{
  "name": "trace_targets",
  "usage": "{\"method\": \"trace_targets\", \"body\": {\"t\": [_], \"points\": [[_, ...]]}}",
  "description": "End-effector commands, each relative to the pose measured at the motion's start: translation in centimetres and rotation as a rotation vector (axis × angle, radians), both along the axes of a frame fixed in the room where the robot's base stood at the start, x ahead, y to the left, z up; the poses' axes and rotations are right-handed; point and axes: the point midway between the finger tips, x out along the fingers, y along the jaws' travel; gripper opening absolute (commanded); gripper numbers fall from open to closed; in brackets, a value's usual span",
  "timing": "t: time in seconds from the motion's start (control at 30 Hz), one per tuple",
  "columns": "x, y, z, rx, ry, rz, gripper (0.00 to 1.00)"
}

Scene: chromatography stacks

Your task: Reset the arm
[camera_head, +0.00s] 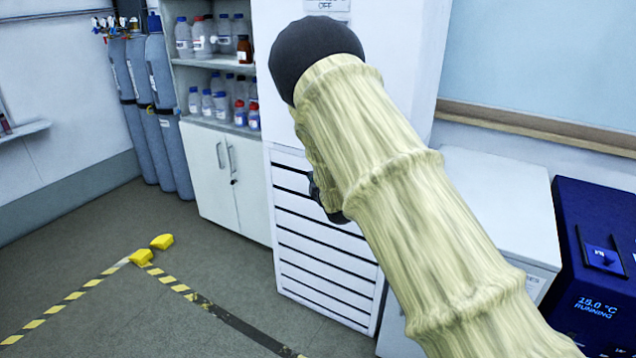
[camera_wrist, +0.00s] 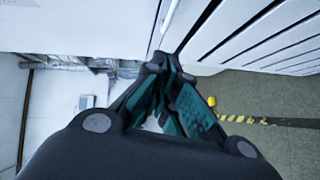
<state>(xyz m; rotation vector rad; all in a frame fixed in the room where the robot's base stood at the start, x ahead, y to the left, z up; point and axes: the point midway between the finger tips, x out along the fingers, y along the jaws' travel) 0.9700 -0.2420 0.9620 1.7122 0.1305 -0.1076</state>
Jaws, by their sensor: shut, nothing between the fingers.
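My gripper (camera_wrist: 172,75) shows in the wrist view with its dark fingers and teal pads drawn together. It is shut and empty. In the head view my arm, in a pale yellow sleeve, reaches from the lower right up to the middle, in front of a tall white cabinet. Part of my gripper (camera_head: 326,192) shows as a dark shape behind the sleeve's left edge; the rest is hidden by the arm.
A white stack with slatted drawers (camera_head: 318,245) stands behind my arm. Shelves (camera_head: 215,62) hold several bottles at the back. Gas cylinders (camera_head: 160,115) stand to the left. A blue box (camera_head: 595,250) sits at the right. The floor (camera_head: 100,240) at left is open, with striped tape.

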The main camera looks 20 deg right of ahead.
Motion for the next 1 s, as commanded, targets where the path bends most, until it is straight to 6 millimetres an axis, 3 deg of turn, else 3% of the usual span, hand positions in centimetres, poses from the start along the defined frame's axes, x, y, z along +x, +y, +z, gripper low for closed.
{"method": "trace_targets", "body": {"t": [0.17, 0.27, 0.37, 0.47, 0.7, 0.87, 1.0], "points": [[-1.2, -0.2, -0.1, 0.003, 0.004, -0.002, 0.00], [-2.1, -0.4, -1.6, 0.028, 0.030, -0.013, 0.00], [-4.1, -1.0, -4.9, 0.084, 0.092, -0.042, 0.00], [-7.1, -1.7, -9.4, 0.168, 0.180, -0.086, 0.00], [-16.3, -2.8, -19.9, 0.381, 0.400, -0.227, 0.00], [-23.4, -3.0, -25.8, 0.515, 0.543, -0.342, 0.00], [-30.3, -2.8, -30.2, 0.626, 0.664, -0.458, 0.00]]}}
